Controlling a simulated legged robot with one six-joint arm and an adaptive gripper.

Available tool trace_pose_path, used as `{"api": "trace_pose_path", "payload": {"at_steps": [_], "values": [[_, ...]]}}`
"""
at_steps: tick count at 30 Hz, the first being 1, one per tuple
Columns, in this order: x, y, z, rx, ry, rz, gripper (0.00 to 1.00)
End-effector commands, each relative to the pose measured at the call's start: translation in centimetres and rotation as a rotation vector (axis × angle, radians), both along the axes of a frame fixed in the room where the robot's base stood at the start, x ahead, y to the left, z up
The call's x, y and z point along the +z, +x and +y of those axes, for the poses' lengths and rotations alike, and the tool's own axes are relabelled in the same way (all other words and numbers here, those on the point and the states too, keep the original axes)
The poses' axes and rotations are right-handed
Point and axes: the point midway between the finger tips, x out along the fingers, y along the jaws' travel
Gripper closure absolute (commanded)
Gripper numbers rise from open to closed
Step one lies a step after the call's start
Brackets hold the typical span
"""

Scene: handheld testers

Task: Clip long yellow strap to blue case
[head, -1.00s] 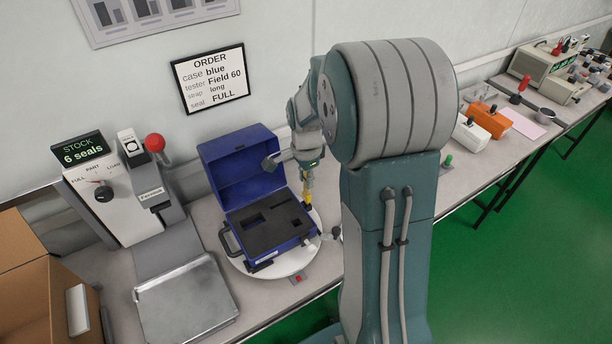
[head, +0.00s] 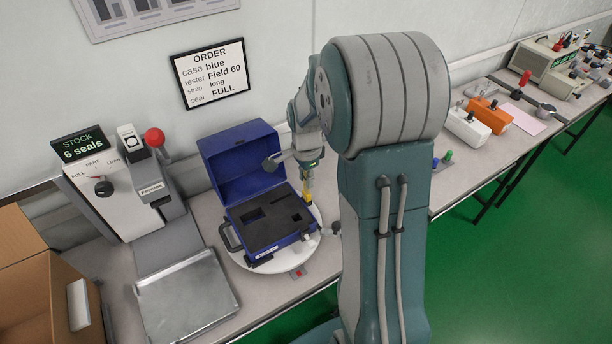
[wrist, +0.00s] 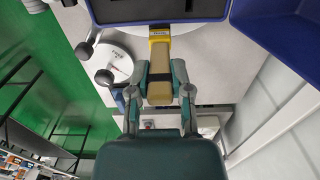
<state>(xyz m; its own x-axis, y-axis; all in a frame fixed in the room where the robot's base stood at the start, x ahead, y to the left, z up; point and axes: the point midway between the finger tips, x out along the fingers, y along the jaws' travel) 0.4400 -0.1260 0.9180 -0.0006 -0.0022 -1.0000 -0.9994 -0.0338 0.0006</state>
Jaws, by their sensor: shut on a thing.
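The blue case (head: 240,160) stands open on a white round turntable, lid up at the back. Its dark foam insert (head: 266,222) has empty cutouts. My gripper (wrist: 160,72) is shut on the yellow strap (wrist: 159,48), whose wide tan-yellow part lies between the fingers. In the wrist view the strap's far end reaches the edge of the blue case (wrist: 202,9); I cannot tell whether it is clipped. In the head view the strap (head: 307,197) hangs below my gripper (head: 307,176) at the case's right side.
The turntable (head: 262,267) has small knobbed fittings close to my gripper. A seal press (head: 118,190), metal plate (head: 188,300) and cardboard box (head: 30,300) are at left. White and orange testers (head: 490,114) stand farther right. An order sign (head: 208,75) reads case blue, strap long.

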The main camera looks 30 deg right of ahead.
Motion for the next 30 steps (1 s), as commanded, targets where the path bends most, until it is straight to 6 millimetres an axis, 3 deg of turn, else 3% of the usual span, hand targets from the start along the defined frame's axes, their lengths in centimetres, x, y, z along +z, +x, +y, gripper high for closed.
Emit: {"api": "trace_pose_path", "payload": {"at_steps": [2, 3, 6, 20, 30], "values": [[0.0, 0.0, 0.0, 0.0, 0.0, 0.0, 1.0], [0.0, 0.0, 0.0, 0.0, 0.0, 0.0, 0.69], [0.0, 0.0, 0.0, 0.0, 0.0, 0.0, 0.33], [0.7, 0.0, 0.0, 0.0, -0.001, -0.002, 0.33], [7.3, 0.2, 0.0, 0.0, -0.002, -0.004, 0.33]]}}
